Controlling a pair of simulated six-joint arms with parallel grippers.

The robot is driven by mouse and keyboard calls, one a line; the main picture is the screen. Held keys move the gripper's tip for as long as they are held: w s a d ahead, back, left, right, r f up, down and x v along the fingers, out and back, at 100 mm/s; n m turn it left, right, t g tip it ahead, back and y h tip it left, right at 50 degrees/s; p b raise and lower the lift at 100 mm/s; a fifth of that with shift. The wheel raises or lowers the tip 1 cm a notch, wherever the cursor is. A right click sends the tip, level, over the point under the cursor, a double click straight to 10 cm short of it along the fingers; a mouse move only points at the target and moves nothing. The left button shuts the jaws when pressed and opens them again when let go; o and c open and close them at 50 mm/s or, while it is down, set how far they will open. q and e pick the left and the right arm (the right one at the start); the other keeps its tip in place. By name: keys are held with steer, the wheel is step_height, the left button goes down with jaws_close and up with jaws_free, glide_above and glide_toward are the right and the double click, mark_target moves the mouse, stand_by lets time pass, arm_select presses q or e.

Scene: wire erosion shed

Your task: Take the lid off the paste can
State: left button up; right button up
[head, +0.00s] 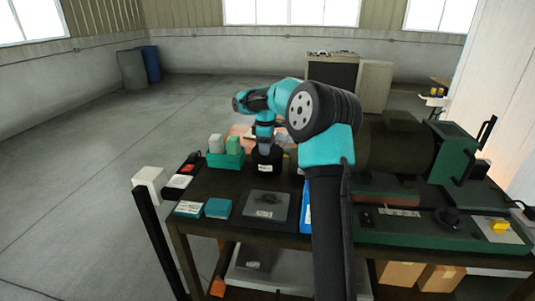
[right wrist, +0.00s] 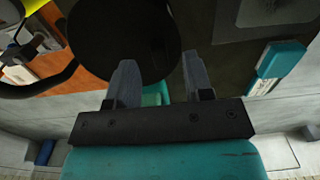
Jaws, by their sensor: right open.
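The paste can (head: 267,163) looks like a dark round can on the cart top, beneath my right gripper in the head view. In the right wrist view its round black top (right wrist: 118,35) fills the upper middle. I cannot tell the lid's edge from the can body. My right gripper (right wrist: 160,70) is open and empty. Its left finger overlaps the dark disc's lower edge in that view, and its right finger lies just past the disc's right side. Contact cannot be judged. In the head view the wrist hides the can's top. My left gripper is out of view.
A teal holder (head: 226,161) with pale blocks stands close left of the can. A grey plate (head: 266,206) and a teal box (head: 218,208) lie nearer the front edge. A green machine (head: 455,150) fills the right side. An orange item (right wrist: 45,72) lies beside the can.

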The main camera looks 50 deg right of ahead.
steer(key=shift+f, duration=0.95)
jaws_close()
